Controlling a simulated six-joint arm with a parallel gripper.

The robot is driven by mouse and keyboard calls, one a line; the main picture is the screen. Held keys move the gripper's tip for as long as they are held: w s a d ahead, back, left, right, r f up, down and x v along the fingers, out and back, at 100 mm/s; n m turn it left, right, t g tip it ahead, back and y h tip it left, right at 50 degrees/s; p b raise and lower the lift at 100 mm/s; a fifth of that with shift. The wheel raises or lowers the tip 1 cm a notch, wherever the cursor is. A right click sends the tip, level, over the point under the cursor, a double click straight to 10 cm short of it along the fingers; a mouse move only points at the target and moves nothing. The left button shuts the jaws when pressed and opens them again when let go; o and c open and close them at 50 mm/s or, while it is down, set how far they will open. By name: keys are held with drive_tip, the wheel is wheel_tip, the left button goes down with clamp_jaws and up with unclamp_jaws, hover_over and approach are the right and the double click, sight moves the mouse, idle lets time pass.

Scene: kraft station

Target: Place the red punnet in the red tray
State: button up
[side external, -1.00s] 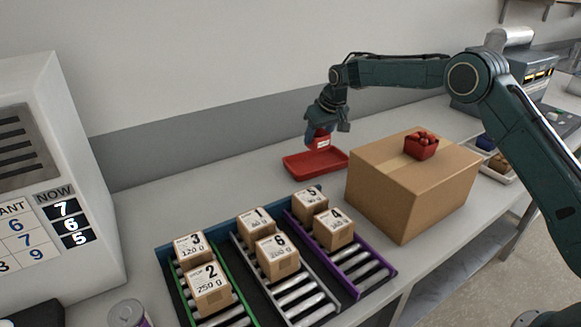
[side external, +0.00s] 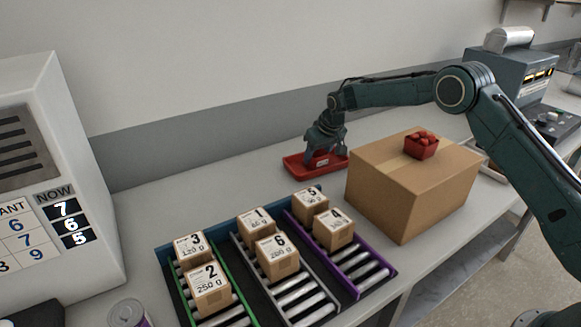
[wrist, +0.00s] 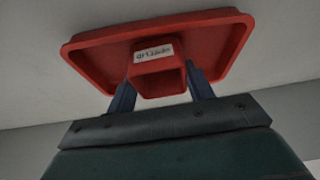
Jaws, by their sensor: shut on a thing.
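The red punnet (wrist: 158,80), with a white label on its side, is between the two fingers of my gripper (wrist: 162,88) in the wrist view. My gripper is shut on it. The red tray (wrist: 215,42) is directly behind the punnet in that view. In the side view my gripper (side external: 322,160) points down into the red tray (side external: 300,172), low over its floor. The held punnet is mostly hidden there by the fingers and blends with the tray. I cannot tell whether its base touches the tray floor.
A large cardboard box (side external: 405,195) stands right of the tray, with another red punnet (side external: 421,149) of red fruit on top. Numbered small boxes (side external: 277,255) sit on roller lanes in front. The counter (side external: 225,195) left of the tray is clear.

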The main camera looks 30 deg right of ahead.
drive_tip(key=shift+f, duration=0.15)
drive_tip(key=o, duration=1)
drive_tip(key=shift+c, duration=0.2)
drive_tip(key=shift+s+r, duration=0.1)
drive_tip(key=shift+r, duration=0.45)
drive_tip(key=v, duration=1.1)
drive_tip(key=shift+s+r, duration=0.1)
drive_tip(key=shift+s, duration=0.05)
